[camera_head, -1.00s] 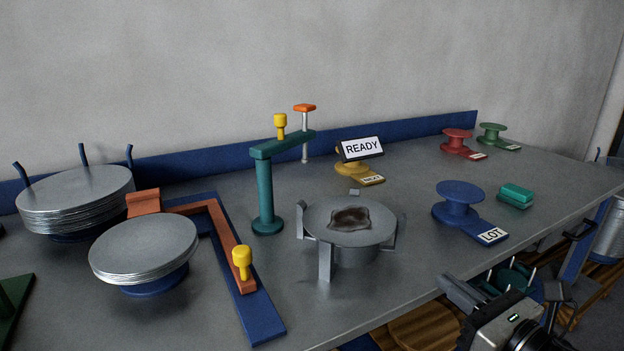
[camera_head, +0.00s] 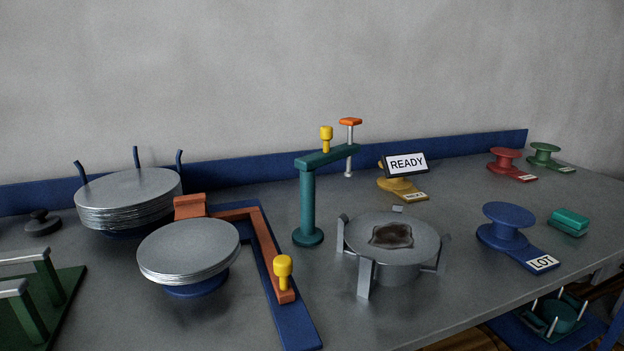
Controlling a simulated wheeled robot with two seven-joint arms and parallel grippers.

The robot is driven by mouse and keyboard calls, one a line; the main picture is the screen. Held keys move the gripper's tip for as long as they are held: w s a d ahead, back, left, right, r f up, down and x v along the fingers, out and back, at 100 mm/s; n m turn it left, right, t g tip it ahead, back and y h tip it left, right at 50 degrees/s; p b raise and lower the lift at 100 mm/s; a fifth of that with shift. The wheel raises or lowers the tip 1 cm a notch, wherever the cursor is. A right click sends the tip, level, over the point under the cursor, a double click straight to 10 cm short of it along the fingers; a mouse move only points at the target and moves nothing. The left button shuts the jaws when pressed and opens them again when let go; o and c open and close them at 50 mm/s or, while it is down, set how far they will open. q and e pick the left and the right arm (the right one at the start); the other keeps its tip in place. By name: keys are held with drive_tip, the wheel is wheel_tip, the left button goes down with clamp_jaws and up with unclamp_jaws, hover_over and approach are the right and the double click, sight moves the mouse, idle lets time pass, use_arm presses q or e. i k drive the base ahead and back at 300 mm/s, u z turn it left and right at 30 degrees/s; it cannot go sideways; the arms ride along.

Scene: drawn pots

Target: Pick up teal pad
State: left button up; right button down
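The teal pad (camera_head: 569,221) is a small block with a lighter teal top and a darker base. It lies on the grey table at the right, just right of the blue stand labelled LOT (camera_head: 509,222). Nothing covers it. Neither of my grippers is in view.
A grey clamp fixture with a dark-stained top (camera_head: 392,237) stands at centre, near a teal post (camera_head: 307,205). Stacks of metal discs (camera_head: 128,198) (camera_head: 188,250) are at left. Red (camera_head: 504,160) and green (camera_head: 545,153) stands are at far right. The table around the pad is mostly clear.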

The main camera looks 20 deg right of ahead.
sight(575, 224)
drive_tip(key=z, duration=1.95)
